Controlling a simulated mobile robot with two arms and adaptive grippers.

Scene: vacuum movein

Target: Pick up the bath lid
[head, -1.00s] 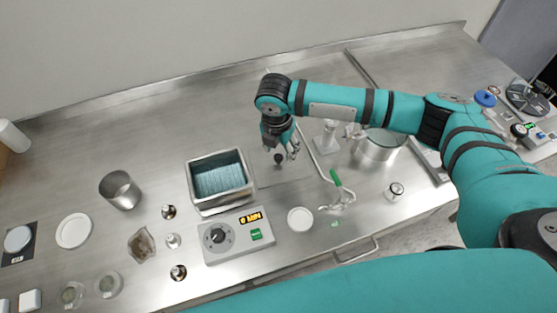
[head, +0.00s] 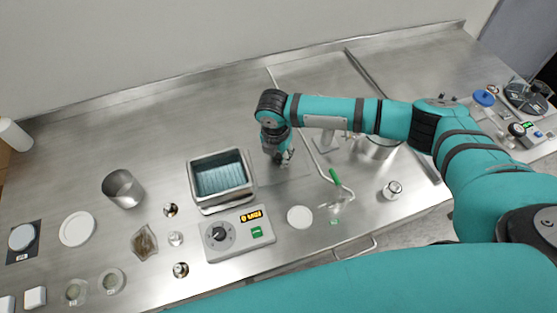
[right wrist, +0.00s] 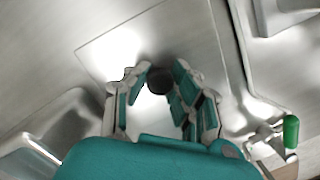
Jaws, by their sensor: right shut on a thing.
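The bath lid (head: 293,176) is a thin flat steel plate with a dark knob. It appears to lie on the counter just right of the water bath (head: 222,207), an open steel box of bluish water. In the right wrist view the lid (right wrist: 112,47) shows as a pale rectangle, with its dark knob (right wrist: 160,80) between the fingertips. My right gripper (head: 284,160) is low over the lid and shut on the knob; it also shows in the right wrist view (right wrist: 160,82). In the head view the knob is hidden by the gripper. My left gripper is out of view.
A control unit (head: 236,233) with an orange display stands in front of the bath. A tap (head: 336,190) with a green handle and a sink with glassware lie to the right. A steel beaker (head: 122,188) and small dishes stand left. The counter behind the bath is clear.

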